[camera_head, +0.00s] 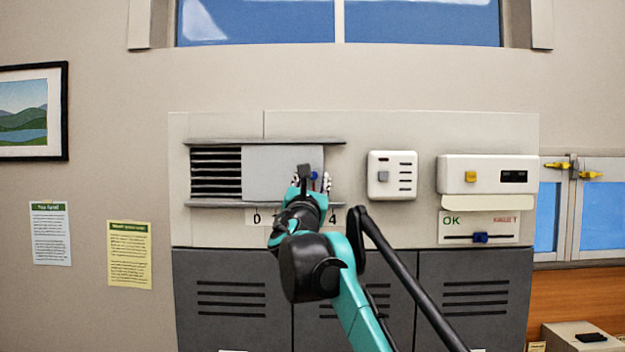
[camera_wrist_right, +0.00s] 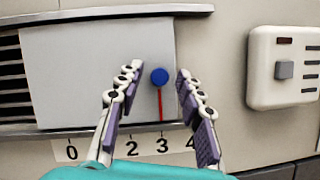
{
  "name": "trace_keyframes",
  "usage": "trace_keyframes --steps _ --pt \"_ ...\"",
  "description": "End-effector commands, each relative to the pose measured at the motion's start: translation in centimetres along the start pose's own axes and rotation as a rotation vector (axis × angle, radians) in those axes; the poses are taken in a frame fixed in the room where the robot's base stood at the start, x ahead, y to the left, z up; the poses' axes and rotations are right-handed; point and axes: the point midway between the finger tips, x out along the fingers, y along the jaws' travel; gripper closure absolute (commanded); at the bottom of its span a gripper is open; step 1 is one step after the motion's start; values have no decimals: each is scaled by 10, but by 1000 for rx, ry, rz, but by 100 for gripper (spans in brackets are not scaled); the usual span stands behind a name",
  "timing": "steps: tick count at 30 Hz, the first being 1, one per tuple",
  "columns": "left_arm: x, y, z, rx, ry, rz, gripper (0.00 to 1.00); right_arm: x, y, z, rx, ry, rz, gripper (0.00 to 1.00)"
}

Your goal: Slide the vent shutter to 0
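The vent shutter (camera_head: 270,172) is a light grey plate in rails on the wall panel. Dark vent slats (camera_head: 215,172) show to its left. Near its right edge is a blue knob (camera_wrist_right: 159,76) with a red pointer below, which points at about 3 on the number scale (camera_wrist_right: 130,148). The knob also shows in the head view (camera_head: 314,175). My right gripper (camera_wrist_right: 157,85) is open, one finger on each side of the knob as seen in the wrist view. Contact with the knob cannot be told. The scale's 1 is hidden. My left gripper is out of view.
A white switch box (camera_head: 391,175) is right of the shutter. Further right are a box with a yellow button (camera_head: 471,176) and a slider with a blue knob (camera_head: 481,238). Dark louvred doors (camera_head: 232,300) lie below. Rails (camera_head: 262,141) border the shutter.

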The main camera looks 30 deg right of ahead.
Motion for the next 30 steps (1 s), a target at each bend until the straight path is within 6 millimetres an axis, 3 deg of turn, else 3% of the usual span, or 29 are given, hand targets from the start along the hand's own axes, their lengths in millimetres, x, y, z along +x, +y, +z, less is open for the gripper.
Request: trace_keyframes --steps 1,3,4,11,14,24,30 --pt "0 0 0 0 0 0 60 0 0 0 0 0 0 80" --pt "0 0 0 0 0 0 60 0 0 0 0 0 0 98" --pt "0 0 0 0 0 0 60 0 0 0 0 0 0 100" --pt "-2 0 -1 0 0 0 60 0 5 -1 1 0 2 100" --pt "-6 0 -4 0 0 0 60 -1 23 -4 3 0 5 100" --pt "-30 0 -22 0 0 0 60 -10 117 -24 2 0 5 100" --pt "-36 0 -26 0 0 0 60 -14 140 -32 -1 -2 1 100"
